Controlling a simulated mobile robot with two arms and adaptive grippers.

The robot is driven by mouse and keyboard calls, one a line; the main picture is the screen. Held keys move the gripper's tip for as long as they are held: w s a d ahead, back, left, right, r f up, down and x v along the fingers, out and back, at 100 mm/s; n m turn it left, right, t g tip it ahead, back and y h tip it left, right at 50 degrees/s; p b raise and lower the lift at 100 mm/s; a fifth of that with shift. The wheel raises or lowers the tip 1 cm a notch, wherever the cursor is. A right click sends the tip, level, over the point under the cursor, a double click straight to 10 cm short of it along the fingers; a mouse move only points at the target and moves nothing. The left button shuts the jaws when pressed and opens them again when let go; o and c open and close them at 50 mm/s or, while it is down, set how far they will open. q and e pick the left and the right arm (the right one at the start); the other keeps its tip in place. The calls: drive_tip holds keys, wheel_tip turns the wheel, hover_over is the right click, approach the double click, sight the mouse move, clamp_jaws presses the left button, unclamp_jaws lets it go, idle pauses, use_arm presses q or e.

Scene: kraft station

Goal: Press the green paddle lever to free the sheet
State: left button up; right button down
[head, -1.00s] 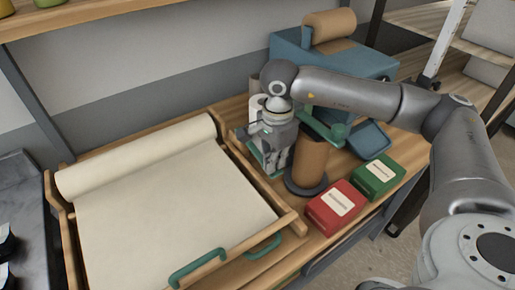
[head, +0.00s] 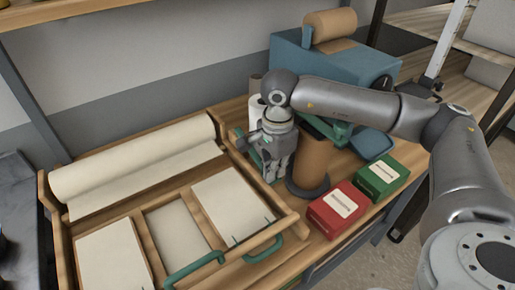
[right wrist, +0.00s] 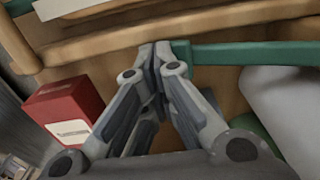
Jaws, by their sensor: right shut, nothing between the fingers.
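A cream sheet (head: 140,160) is gathered as a roll with a short flap at the back of the wooden tray (head: 68,262). My right gripper (head: 270,178) is shut and empty, pointing down just right of the tray. In the right wrist view, its closed fingertips (right wrist: 160,48) are at the near end of a green paddle lever (right wrist: 250,53); I cannot tell whether they touch it. The lever is mostly hidden by the gripper in the head view. My left gripper is not in view.
A brown roll (head: 312,160) on a dark round base stands close right of my gripper. A red box (head: 338,210) and a green box (head: 381,176) sit at the front right. A blue dispenser (head: 345,70) stands behind. Green handles (head: 195,268) line the tray's front.

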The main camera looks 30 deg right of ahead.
drive_tip(key=shift+r, duration=0.15)
wheel_tip(320, 180, up, 11)
drive_tip(key=p, duration=0.6)
idle(0.6)
idle(0.3)
